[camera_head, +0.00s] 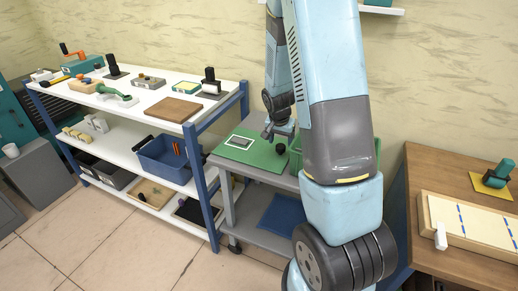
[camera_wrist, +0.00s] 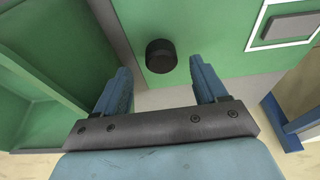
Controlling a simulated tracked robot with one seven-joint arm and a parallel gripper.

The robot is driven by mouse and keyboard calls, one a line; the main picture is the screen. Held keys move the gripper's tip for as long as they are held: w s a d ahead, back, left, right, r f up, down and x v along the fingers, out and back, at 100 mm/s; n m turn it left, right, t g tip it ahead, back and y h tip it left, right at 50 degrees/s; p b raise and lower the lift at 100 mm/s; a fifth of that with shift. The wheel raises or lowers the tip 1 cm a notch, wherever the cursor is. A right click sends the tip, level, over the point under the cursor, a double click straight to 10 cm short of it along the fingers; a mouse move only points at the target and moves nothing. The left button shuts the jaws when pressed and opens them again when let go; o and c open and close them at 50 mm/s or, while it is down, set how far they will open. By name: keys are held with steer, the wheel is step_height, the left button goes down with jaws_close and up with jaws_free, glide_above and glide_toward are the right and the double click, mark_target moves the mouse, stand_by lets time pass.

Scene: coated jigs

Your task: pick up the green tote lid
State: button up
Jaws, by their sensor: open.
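The green tote lid (camera_head: 250,155) lies flat on the grey cart, with a dark round knob (camera_head: 280,148) near its right side. It also fills the upper middle of the wrist view (camera_wrist: 215,35), where the knob (camera_wrist: 160,56) is close to my fingertips. My gripper (camera_head: 279,135) is open and empty above the lid's right side. In the wrist view, my gripper's (camera_wrist: 159,66) two blue fingers point towards the lid, and the knob appears just beyond the gap between them. I cannot tell the exact height between fingertips and knob.
A green tote (camera_wrist: 40,85) stands beside the lid and is partly hidden by my arm in the head view. A white-framed plate (camera_head: 240,142) lies on the lid. A white shelf rack (camera_head: 150,118) is to the left, and a wooden table (camera_head: 430,170) to the right.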

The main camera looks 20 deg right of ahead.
mark_target(281, 146)
steer(key=shift+x, duration=2.15)
steer(key=shift+a, duration=0.15)
steer(key=c, duration=1.3)
steer(key=shift+r, duration=0.1)
